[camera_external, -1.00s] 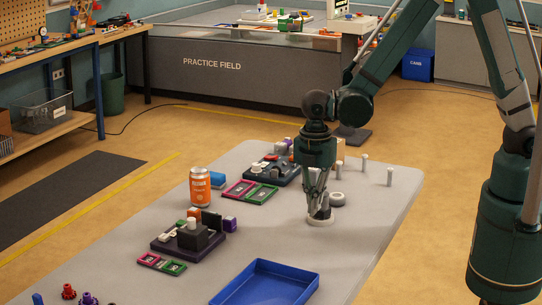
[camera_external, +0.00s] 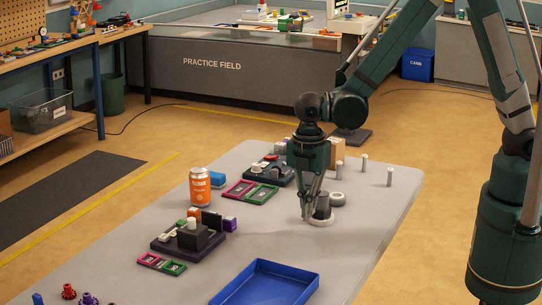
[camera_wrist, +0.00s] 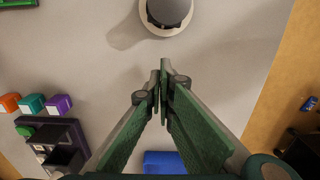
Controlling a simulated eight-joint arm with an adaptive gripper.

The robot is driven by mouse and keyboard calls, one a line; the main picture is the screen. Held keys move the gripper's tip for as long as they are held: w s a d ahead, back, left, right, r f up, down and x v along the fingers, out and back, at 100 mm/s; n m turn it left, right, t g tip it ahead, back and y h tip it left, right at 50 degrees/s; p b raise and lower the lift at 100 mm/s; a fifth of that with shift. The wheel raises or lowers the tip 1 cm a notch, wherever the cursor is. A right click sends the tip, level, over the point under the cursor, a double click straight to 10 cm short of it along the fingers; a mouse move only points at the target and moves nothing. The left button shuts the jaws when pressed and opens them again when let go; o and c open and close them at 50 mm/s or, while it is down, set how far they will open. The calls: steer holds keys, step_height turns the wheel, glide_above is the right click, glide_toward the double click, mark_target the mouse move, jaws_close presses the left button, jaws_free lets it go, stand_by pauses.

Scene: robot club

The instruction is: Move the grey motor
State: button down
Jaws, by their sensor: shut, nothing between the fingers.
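A dark grey cylinder, which looks like the grey motor (camera_external: 322,207), stands upright on a white disc (camera_external: 320,222) on the grey table. In the wrist view the grey motor (camera_wrist: 169,9) and the white disc (camera_wrist: 150,24) are at the top edge, partly cut off. My gripper (camera_external: 306,217) is low over the table, just left of the motor and partly in front of it. In the wrist view my gripper (camera_wrist: 160,80) has its fingertips together with nothing between them, and bare table separates them from the disc.
A blue tray (camera_external: 251,270) lies at the front of the table. A dark purple base with parts (camera_external: 165,246) and an orange can (camera_external: 200,188) stand to the left. A light ring (camera_external: 337,199) and upright pegs (camera_external: 389,177) are to the right. Table between tray and motor is clear.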

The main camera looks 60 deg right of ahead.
step_height(320, 180, up, 10)
steer(key=p, duration=0.1)
steer(key=shift+d+f, duration=0.15)
steer(key=shift+f, duration=0.05)
stand_by(0.5)
steer(key=s+d+r+m+t, duration=0.1)
steer(key=s+d+r+m, duration=0.1)
steer(key=d+r+m, duration=0.35)
steer(key=s+d+r+m+t, duration=0.25)
steer(key=d+r, duration=0.45)
steer(key=d, duration=0.4)
steer(key=s+d+r+m+t, duration=0.3)
steer(key=s+d+r+m, duration=0.2)
steer(key=s+d+m, duration=0.5)
steer(key=shift+s+d+t, duration=0.35)
steer(key=shift+s+d, duration=1.15)
steer(key=shift+d, duration=1.15)
